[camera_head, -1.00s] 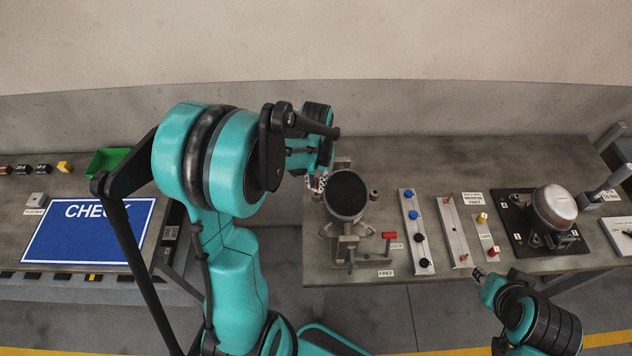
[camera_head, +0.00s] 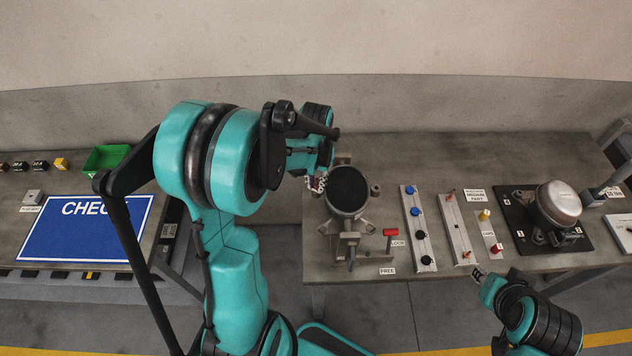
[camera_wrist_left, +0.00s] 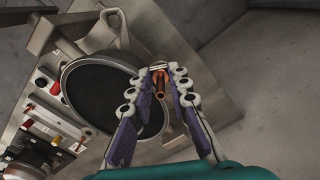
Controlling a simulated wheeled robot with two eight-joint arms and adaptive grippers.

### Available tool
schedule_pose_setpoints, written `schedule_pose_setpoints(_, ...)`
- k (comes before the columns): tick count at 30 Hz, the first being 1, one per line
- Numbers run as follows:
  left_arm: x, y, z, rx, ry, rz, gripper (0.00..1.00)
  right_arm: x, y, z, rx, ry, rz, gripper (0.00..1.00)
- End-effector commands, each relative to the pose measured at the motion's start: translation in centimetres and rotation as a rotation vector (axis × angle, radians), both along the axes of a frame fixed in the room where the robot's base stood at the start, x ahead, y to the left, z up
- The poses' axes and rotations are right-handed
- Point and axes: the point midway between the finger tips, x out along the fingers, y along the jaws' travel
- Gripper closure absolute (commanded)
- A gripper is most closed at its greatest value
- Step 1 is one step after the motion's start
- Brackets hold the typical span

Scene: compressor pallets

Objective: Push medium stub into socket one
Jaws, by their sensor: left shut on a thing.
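My left gripper (camera_head: 317,184) is at the left side of a black-topped round compressor (camera_head: 348,192) held in a stand. In the left wrist view its fingers (camera_wrist_left: 163,72) are shut on a copper-coloured stub (camera_wrist_left: 161,88), beside the rim of the black top (camera_wrist_left: 112,95). I cannot tell whether the stub touches a socket; socket one is not clearly visible. My right gripper (camera_head: 481,275) is in front of the table edge, too small to tell whether it is open.
A rail with blue and black caps (camera_head: 418,228) and a rail with copper stubs (camera_head: 457,228) stand right of the stand. A red handle (camera_head: 391,232) is near the front. Another compressor (camera_head: 556,205) sits on a black plate. A blue CHECK panel (camera_head: 85,232) lies at left.

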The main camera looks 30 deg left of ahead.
Motion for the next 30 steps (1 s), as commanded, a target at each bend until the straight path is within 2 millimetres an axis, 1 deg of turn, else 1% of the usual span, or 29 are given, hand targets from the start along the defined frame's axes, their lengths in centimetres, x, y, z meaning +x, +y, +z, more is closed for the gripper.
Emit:
schedule_pose_setpoints(1, 0.0, 0.0, -0.2, 0.0, 0.0, 0.0, 1.0, 0.0, 0.0, -0.2, 0.0, 0.0, 0.0, 0.72)
schedule_pose_setpoints(2, 0.0, 0.0, -0.2, 0.0, 0.0, 0.0, 0.77, 0.0, 0.0, -0.1, 0.0, 0.0, 0.0, 0.72)
schedule_pose_setpoints(3, 0.0, 0.0, -0.1, 0.0, 0.0, 0.0, 0.67, 0.0, 0.0, -0.1, 0.0, 0.0, 0.0, 0.72)
schedule_pose_setpoints(4, 0.0, 0.0, -0.1, 0.0, 0.0, 0.0, 0.59, 0.0, 0.0, -0.1, 0.0, 0.0, 0.0, 0.72)
schedule_pose_setpoints(13, 0.0, 0.0, 0.0, 0.0, 0.0, 0.0, 0.58, 0.0, 0.0, -0.1, 0.0, 0.0, 0.0, 0.72)
schedule_pose_setpoints(17, 0.0, 0.0, 0.9, 0.0, 0.0, 0.0, 0.58, 0.0, 0.0, -0.1, 0.0, 0.0, 0.0, 0.72)
schedule_pose_setpoints(20, -0.1, 0.0, 2.6, 0.0, 0.0, 0.0, 0.58, 0.0, 0.0, -0.1, 0.0, 0.0, 0.0, 0.72)
schedule_pose_setpoints(27, 0.0, 0.0, 7.9, 0.0, 0.0, 0.0, 0.58, 0.0, 0.0, -0.1, 0.0, 0.0, 0.0, 0.72)
schedule_pose_setpoints(30, 0.0, 0.0, 9.7, 0.0, 0.0, 0.0, 0.58, 0.0, 0.0, -0.1, 0.0, 0.0, 0.0, 0.72)
